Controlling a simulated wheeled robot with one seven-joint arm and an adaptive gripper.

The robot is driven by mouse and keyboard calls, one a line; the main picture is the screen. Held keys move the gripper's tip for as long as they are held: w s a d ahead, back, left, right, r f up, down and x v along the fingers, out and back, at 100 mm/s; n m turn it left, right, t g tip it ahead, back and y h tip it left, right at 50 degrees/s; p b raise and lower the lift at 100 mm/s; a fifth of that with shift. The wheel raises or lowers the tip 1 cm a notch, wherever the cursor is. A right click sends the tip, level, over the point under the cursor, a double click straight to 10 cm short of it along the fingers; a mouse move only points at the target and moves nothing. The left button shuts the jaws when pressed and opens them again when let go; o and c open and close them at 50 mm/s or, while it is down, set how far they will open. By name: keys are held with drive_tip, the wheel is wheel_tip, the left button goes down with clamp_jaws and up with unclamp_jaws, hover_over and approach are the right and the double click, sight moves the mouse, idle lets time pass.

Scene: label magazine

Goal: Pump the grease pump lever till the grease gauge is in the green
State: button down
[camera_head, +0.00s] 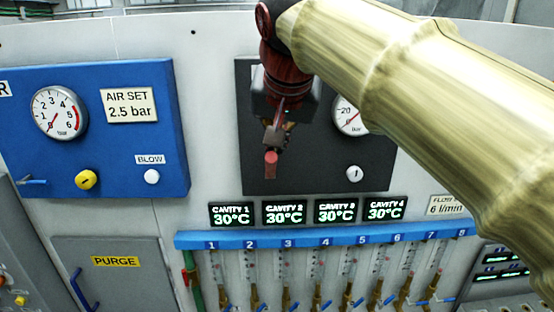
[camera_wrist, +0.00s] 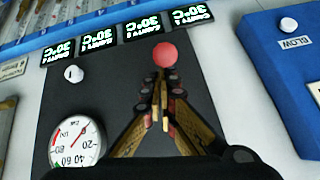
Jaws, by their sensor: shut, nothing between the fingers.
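A red ball knob (camera_head: 270,163), likely the end of the pump lever, stands out from the dark panel (camera_head: 320,182). It also shows in the wrist view (camera_wrist: 165,54), just beyond the fingertips. My gripper (camera_head: 275,137) is shut and empty, directly above the knob in the head view; I cannot tell whether they touch. In the wrist view my gripper (camera_wrist: 163,88) has its fingers together. A round white gauge (camera_head: 347,117) on the same panel is partly behind my arm. In the wrist view this gauge (camera_wrist: 78,143) is upside down; its needle seems low, and its lower part is cut off.
A white knob (camera_head: 353,174) sits under the gauge. Cavity displays (camera_head: 284,212) and a blue rail of flow tubes (camera_head: 215,240) lie below. A blue panel (camera_head: 122,172) with an air gauge (camera_head: 59,112), yellow knob and blow button stands left.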

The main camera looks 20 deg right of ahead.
drive_tip(key=s+a+f+t+h+b, duration=0.1)
drive_tip(key=s+f+t+b, duration=0.3)
drive_tip(key=b, duration=1.6)
wheel_tip(320, 180, down, 3)
drive_tip(key=shift+s+a+r+t+h, duration=0.1)
drive_tip(key=shift+s+a+t+h, duration=0.2)
drive_tip(key=shift+t, duration=0.4)
drive_tip(key=shift+s+f+b, duration=0.1)
drive_tip(key=shift+f+b, duration=0.1)
drive_tip(key=shift+b, duration=0.35)
